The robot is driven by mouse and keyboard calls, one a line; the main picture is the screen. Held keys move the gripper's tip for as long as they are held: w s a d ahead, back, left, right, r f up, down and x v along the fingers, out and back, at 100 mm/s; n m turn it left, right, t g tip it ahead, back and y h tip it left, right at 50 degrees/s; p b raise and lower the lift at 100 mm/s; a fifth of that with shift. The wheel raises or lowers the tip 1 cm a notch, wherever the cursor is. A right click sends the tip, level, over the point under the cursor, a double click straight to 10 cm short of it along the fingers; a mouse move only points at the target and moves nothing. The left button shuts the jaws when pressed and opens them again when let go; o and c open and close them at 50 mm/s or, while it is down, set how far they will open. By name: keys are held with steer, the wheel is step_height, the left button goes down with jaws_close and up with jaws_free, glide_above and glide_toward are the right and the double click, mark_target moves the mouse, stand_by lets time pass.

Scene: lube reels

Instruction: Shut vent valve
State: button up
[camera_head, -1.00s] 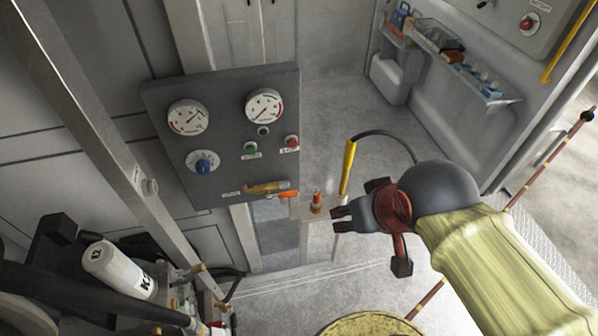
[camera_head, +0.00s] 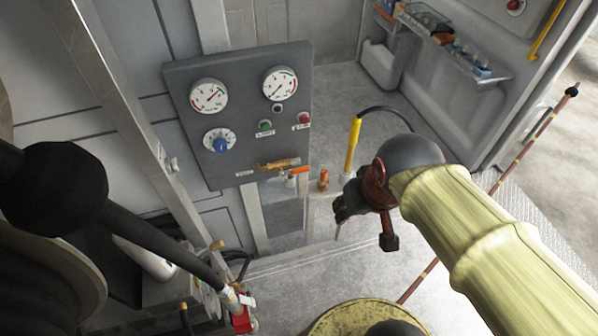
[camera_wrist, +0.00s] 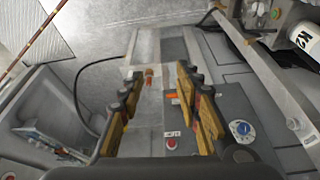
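The vent valve has a brass body (camera_head: 278,164) and an orange handle (camera_head: 299,170) at the bottom edge of the dark gauge panel (camera_head: 245,110). The handle points right, roughly in line with the body. My gripper (camera_head: 342,208) is to the right of and below the valve in the head view, apart from it. In the wrist view my gripper (camera_wrist: 158,76) is open, with nothing held between its fingers. The orange handle (camera_wrist: 172,95) shows between the fingers, farther off. The right finger partly hides the valve body there.
A brass fitting with an orange top (camera_head: 323,180) stands right of the valve, beside a yellow upright handle (camera_head: 353,145). The panel carries two gauges, a blue knob (camera_head: 221,145) and buttons. A yellow drum (camera_head: 335,318) is below. Dark round parts crowd the left.

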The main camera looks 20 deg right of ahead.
step_height(320, 180, down, 14)
steer(key=w+d+m+g+y+b, duration=0.1)
steer(key=w+d+m+g+y, duration=0.15)
steer(key=m+g, duration=0.2)
steer(key=a+f+m+g+y+b, duration=0.1)
steer(key=a+f+m+g+y, duration=0.1)
steer(key=a+f+m+y, duration=0.4)
steer(key=m+t+y+b, duration=0.2)
steer(key=m+t+y, duration=0.4)
steer(key=m+t, duration=1.45)
glide_toward(301, 170)
steer(key=a+m+g, duration=0.2)
steer(key=m+g, duration=0.4)
steer(key=m, duration=0.1)
step_height(301, 170, up, 2)
steer(key=w+d+m+t, duration=0.2)
steer(key=w+m, duration=0.1)
steer(key=m, duration=0.1)
steer(key=shift+b+x, duration=0.7)
steer(key=shift+x, duration=3.05)
